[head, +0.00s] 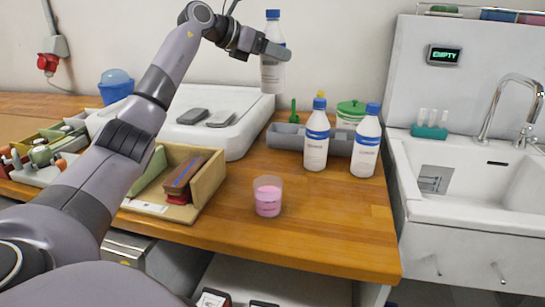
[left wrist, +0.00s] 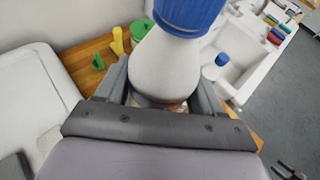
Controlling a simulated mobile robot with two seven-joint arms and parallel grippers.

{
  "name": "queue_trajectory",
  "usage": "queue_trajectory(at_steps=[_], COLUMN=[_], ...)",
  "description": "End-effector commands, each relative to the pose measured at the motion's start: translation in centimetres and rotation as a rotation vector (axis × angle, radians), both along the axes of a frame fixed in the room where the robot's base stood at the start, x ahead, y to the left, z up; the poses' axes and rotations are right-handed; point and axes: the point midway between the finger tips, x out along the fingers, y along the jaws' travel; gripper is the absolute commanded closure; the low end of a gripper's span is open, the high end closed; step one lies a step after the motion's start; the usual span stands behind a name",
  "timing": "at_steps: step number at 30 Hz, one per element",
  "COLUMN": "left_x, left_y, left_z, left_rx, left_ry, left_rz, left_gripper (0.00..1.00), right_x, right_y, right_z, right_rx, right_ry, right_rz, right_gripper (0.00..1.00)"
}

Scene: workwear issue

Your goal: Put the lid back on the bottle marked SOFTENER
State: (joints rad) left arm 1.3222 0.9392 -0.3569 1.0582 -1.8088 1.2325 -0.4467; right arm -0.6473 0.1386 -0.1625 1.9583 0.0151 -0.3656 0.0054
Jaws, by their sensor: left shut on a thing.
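My left gripper (head: 268,52) is shut on a white bottle (head: 271,78) with a blue cap (head: 272,15), held upright in the air above the back of the counter. In the left wrist view the held bottle (left wrist: 162,65) sits between the fingers, its blue cap (left wrist: 185,12) on top. Two similar white bottles stand on the counter, a left one (head: 316,152) and a right one (head: 364,158), both with blue caps on. The label print is too small to read, so I cannot tell which is SOFTENER. I see no loose lid. My right gripper is out of view.
A cup of pink liquid (head: 268,197) stands near the counter's front. A grey tray (head: 285,138), a green-lidded jar (head: 350,112) and a white scale-like unit (head: 240,125) are behind. A cardboard box (head: 205,190) is left; a sink (head: 470,180) is right. Counter right of the cup is clear.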

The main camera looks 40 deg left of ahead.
Motion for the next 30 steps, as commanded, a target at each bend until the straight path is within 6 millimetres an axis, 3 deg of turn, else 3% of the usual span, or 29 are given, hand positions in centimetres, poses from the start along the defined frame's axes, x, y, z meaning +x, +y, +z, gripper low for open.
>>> queue_trajectory(at_steps=[21,26,30], left_x=[0.0,0.0,0.0], left_y=[0.0,0.0,0.0], left_z=[-13.9,-15.7,-16.0], left_rx=[-0.001,-0.001,0.000], left_ry=[0.002,-0.001,-0.003], left_rz=[-0.001,-0.001,0.000], left_gripper=[1.00,1.00,1.00], right_x=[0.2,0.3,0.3], right_y=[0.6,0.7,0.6], right_z=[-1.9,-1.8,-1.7], right_rx=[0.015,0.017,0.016], right_ry=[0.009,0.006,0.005], right_rz=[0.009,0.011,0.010], right_gripper=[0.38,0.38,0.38])
